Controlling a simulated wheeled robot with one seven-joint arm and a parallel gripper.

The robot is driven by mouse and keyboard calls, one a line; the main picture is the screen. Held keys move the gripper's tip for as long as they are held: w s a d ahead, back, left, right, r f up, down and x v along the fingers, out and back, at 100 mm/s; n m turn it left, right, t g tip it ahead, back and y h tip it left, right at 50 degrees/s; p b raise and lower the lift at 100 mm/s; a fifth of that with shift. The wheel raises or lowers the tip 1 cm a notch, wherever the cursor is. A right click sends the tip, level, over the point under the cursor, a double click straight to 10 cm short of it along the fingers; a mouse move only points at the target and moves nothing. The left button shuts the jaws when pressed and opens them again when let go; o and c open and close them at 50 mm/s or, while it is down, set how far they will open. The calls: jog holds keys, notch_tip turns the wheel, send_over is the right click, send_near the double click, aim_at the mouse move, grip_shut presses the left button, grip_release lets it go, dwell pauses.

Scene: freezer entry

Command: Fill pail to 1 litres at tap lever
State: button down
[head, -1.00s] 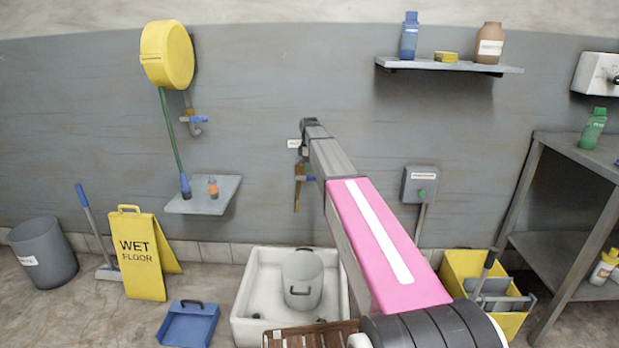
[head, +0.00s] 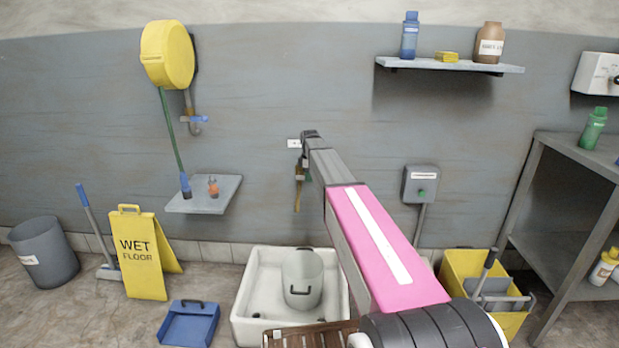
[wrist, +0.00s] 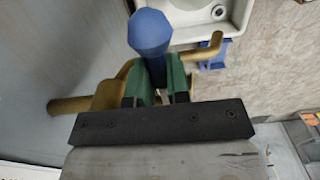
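The brass tap (head: 298,194) is on the wall, mostly behind my gripper (head: 305,170) in the head view. In the wrist view, the brass tap body (wrist: 75,103) runs behind the fingers, its spout to the right. The blue tap lever (wrist: 150,32) sticks out between the green fingers of my gripper (wrist: 155,82), which look closed on its stem.
A wooden slatted board (head: 310,335) lies at the basin's front edge. A blue dustpan (head: 188,325) and a wet-floor sign (head: 140,255) stand to the left. A yellow mop bucket (head: 470,280) is to the right. A grey switch box (head: 420,184) is on the wall.

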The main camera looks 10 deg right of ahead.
jog(key=shift+r, duration=0.1)
jog(key=h, duration=0.1)
jog(key=r+h, duration=0.1)
jog(key=h, duration=0.1)
jog(key=a+h, duration=0.1)
jog(key=shift+w+r+g, duration=0.15)
jog(key=shift+r+g, duration=0.15)
jog(key=shift+g, duration=0.1)
jog(key=shift+a+r+g+h, duration=0.15)
jog(key=shift+r+h, duration=0.05)
jog(key=shift+h, duration=0.5)
jog(key=shift+a+r+g+h, duration=0.1)
jog(key=shift+r+g+h, duration=0.1)
jog(key=shift+h, duration=0.5)
jog(key=c, duration=1.1)
grip_release()
jog(key=shift+a+r, duration=0.1)
jog(key=shift+r, duration=0.05)
jog(key=v, duration=1)
jog(key=shift+a+r, duration=0.15)
jog(key=shift+a, duration=0.1)
